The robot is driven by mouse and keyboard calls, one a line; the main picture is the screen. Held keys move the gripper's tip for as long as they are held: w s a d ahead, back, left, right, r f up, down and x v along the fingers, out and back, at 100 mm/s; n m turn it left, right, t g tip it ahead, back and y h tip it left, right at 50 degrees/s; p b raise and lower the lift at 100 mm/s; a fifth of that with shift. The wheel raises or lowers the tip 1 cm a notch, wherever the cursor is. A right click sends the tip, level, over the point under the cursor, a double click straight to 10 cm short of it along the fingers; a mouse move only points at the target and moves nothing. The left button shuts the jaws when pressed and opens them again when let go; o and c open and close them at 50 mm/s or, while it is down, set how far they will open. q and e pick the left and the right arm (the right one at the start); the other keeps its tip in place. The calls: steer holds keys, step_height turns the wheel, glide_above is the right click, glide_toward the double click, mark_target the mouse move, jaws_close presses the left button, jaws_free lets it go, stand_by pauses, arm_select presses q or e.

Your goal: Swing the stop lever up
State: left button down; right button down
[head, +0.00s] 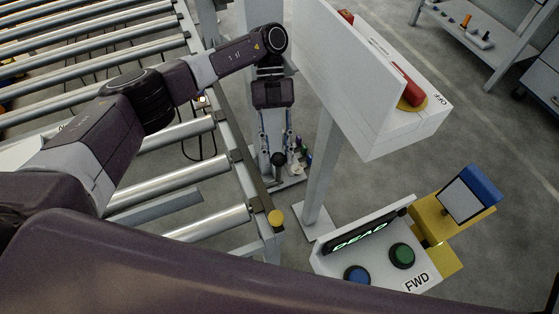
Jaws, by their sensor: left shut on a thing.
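My left arm comes in from the left, and my left gripper (276,152) points down beside the conveyor's side rail. Its fingers are shut on a black ball knob (278,159), which looks like the end of the stop lever. The rest of the lever is hard to make out behind the fingers and the rail. A dark bar with a yellow round end (276,218) lies along the rail just nearer than the gripper. My right gripper is not in view.
The roller conveyor (208,218) fills the left. A white box on a post (355,75) stands close right of the gripper, with a red handle (407,84) marked OFF. A control panel (330,262) with green and blue buttons is at lower right.

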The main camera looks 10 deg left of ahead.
arm_select(q)
steer(key=shift+a+f+b, duration=0.2)
steer(key=shift+f+b, duration=0.15)
steer(key=shift+f, duration=0.25)
steer(key=c, duration=1.5)
jaws_free()
steer(key=shift+w+r, duration=0.1)
steer(key=shift+c, duration=0.2)
steer(key=v, duration=0.7)
steer(key=shift+w, duration=0.25)
steer(key=shift+r, duration=0.15)
